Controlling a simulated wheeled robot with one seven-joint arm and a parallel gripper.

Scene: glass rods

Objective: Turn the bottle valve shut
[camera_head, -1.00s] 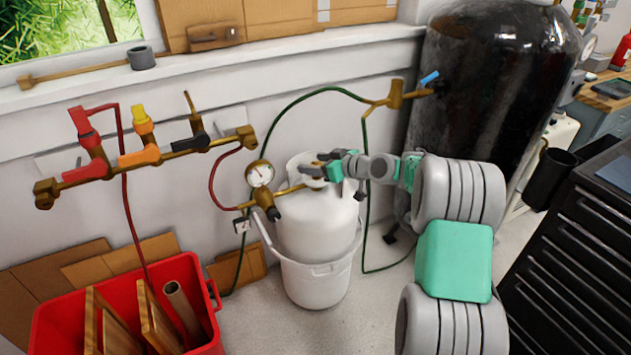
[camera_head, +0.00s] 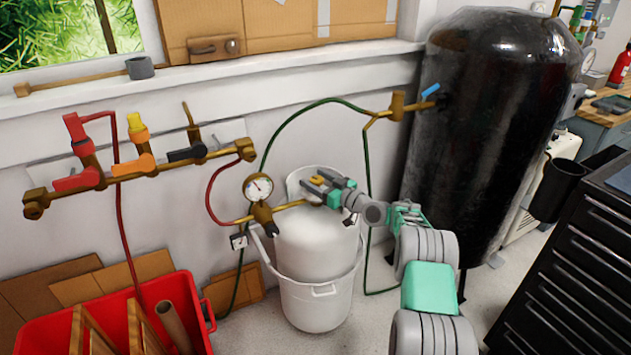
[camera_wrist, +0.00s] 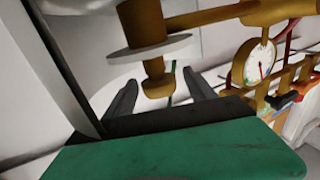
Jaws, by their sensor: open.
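The white gas bottle (camera_head: 315,245) stands upright in a white bucket (camera_head: 318,300) below the pipework. Its brass valve (camera_head: 318,184) is at the bottle's top, partly hidden by my gripper in the head view. My gripper (camera_head: 327,186) reaches in from the right at the valve. In the wrist view my gripper (camera_wrist: 162,95) is open, its two dark fingers apart, with the brass valve stem (camera_wrist: 153,65) and a grey disc (camera_wrist: 150,48) showing beyond and between them. I cannot tell whether the fingers touch the valve.
A pressure gauge (camera_head: 258,187) and brass pipe sit just left of the valve. A manifold (camera_head: 140,165) with red, orange and black handles is on the wall. A black tank (camera_head: 480,120) stands right; a red crate (camera_head: 190,290) is lower left.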

